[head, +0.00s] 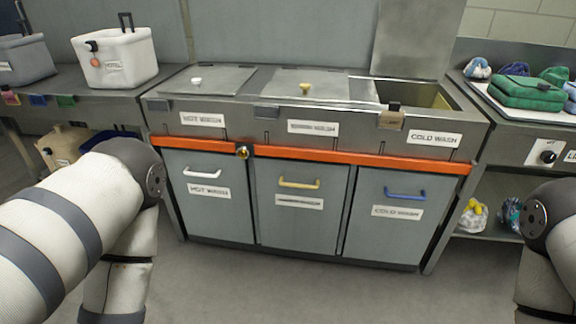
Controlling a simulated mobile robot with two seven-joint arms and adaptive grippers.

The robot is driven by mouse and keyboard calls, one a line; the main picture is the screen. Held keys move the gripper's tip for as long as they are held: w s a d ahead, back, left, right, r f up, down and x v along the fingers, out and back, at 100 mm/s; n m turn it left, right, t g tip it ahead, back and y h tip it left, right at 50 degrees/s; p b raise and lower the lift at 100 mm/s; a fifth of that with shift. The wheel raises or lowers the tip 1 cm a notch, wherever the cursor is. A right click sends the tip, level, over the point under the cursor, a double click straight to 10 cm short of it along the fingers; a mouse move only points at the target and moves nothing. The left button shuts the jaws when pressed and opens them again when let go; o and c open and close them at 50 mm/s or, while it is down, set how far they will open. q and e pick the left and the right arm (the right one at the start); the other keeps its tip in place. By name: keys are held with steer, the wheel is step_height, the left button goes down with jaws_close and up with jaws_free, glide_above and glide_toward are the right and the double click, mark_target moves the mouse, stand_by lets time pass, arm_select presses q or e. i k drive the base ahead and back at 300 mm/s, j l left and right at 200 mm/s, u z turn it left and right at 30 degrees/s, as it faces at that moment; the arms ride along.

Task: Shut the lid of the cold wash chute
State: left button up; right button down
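The cold wash chute (432,97) is the right one of three chutes in the grey metal counter. It carries a "COLD WASH" label (435,138), and its rectangular opening is uncovered. Its grey lid (416,38) stands raised at the back of the opening; its top runs out of the picture. Parts of both my arms show at the lower left and lower right, well apart from the lid. Neither gripper is in view.
The hot wash lid (207,79) and middle lid (305,84) lie flat. An orange rail (320,155) runs along the counter front above three closed grey doors. Folded green bags (527,92) lie on the right table; a white bin (118,58) stands left. The floor in front is clear.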

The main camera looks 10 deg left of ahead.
mark_target(414, 38)
steer(key=k+j, duration=0.1)
steer(key=j, duration=0.2)
steer(key=k+j, duration=0.15)
steer(key=j, duration=0.15)
steer(key=i+l+u, duration=0.1)
steer(key=l, duration=0.45)
steer(key=i+l+u, duration=0.1)
steer(key=l, duration=0.45)
steer(key=i+l, duration=0.15)
steer(key=l, duration=0.45)
steer(key=i+l+u, duration=0.15)
steer(key=l, duration=0.4)
steer(key=k, duration=0.05)
